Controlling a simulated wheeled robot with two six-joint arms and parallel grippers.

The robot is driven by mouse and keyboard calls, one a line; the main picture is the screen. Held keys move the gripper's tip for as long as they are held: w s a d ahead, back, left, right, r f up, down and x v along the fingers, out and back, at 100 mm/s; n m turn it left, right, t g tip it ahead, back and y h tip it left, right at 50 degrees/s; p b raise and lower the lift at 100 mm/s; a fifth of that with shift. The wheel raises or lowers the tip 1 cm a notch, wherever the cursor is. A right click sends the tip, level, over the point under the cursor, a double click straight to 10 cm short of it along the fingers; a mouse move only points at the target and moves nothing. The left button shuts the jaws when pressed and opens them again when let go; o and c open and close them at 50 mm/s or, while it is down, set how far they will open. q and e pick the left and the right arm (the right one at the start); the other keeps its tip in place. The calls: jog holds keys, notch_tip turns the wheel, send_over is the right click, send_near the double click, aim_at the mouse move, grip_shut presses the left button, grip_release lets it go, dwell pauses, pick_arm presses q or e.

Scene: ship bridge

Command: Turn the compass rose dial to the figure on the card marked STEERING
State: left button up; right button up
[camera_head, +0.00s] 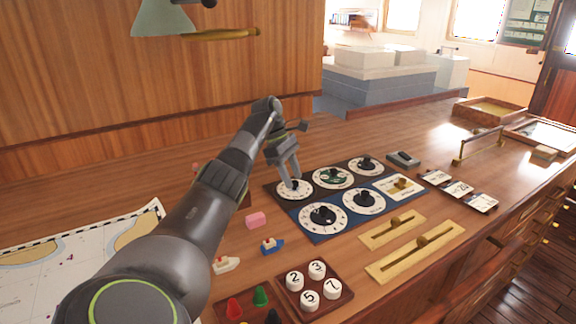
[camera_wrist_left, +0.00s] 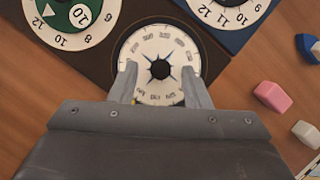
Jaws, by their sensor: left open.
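The compass rose dial (camera_wrist_left: 158,48) is a white disc with a blue star and a dark centre knob, in the left wrist view. In the head view the dial (camera_head: 294,190) sits at the far left corner of the dial panel. My left gripper (camera_wrist_left: 159,80) is open, its two fingers over the dial on either side of the knob; I cannot tell whether they touch it. In the head view the left gripper (camera_head: 290,178) points down at the dial. Several cards (camera_head: 460,189) lie right of the panel, too small to read. My right gripper is not in view.
Other dials, such as the green-centred dial (camera_head: 333,177) and a large white dial (camera_head: 323,216), stand close beside it. Brass sliders (camera_head: 415,257), a tray of numbered pegs (camera_head: 313,303), a pink block (camera_head: 256,220) and small toy boats (camera_head: 272,245) lie nearby.

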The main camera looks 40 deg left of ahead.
pick_arm(q)
jog(key=p+v, duration=0.2)
jog(key=v, duration=1)
jog(key=shift+d+f, duration=0.1)
jog(key=shift+d, duration=0.05)
dwell(0.3)
